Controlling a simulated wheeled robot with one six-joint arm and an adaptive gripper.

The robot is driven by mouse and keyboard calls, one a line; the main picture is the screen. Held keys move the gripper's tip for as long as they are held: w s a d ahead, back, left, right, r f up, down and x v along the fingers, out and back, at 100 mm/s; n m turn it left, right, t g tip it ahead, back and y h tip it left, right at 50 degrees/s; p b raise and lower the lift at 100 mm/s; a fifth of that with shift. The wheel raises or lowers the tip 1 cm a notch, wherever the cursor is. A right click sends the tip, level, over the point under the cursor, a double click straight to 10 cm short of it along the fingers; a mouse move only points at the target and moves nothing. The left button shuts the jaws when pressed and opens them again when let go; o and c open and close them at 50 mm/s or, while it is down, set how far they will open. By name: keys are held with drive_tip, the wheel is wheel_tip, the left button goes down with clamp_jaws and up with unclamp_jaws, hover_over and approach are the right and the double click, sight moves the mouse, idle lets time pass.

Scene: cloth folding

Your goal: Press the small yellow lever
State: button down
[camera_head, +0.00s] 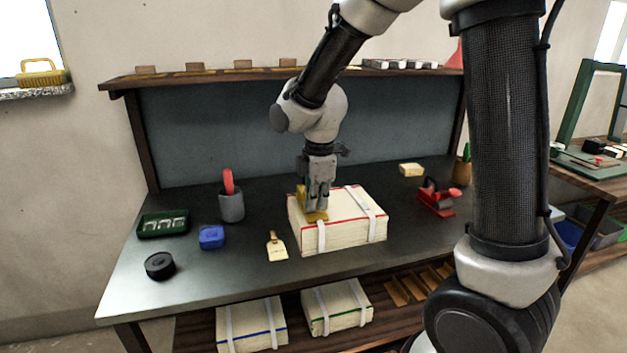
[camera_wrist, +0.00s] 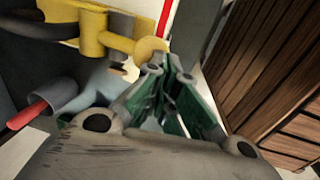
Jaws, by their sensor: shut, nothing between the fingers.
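A yellow lever device (camera_head: 302,197) sits on the left part of the top of a strapped cream stack (camera_head: 360,232) with a red edge line. In the wrist view, its yellow bar (camera_wrist: 90,42) ends in a rounded knob (camera_wrist: 150,49). My gripper (camera_head: 318,207) is shut and empty, pointing down over the stack beside the yellow device, and hides part of it. In the wrist view my gripper's tips (camera_wrist: 172,68) lie close to the knob; I cannot tell whether they touch it.
On the dark bench (camera_head: 200,280) stand a grey cup (camera_head: 232,206), a blue block (camera_head: 211,238), a black disc (camera_head: 160,266), a cream tag (camera_head: 276,247), a green tray (camera_head: 163,223) and a red tool (camera_head: 436,198). A shelf (camera_head: 220,76) runs above the back.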

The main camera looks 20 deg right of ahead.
idle(0.3)
drive_tip(key=shift+r, duration=0.8)
drive_tip(key=s+r, duration=0.3)
drive_tip(key=r, duration=1)
drive_tip(key=shift+s+r, duration=0.25)
drive_tip(key=shift+s, duration=0.1)
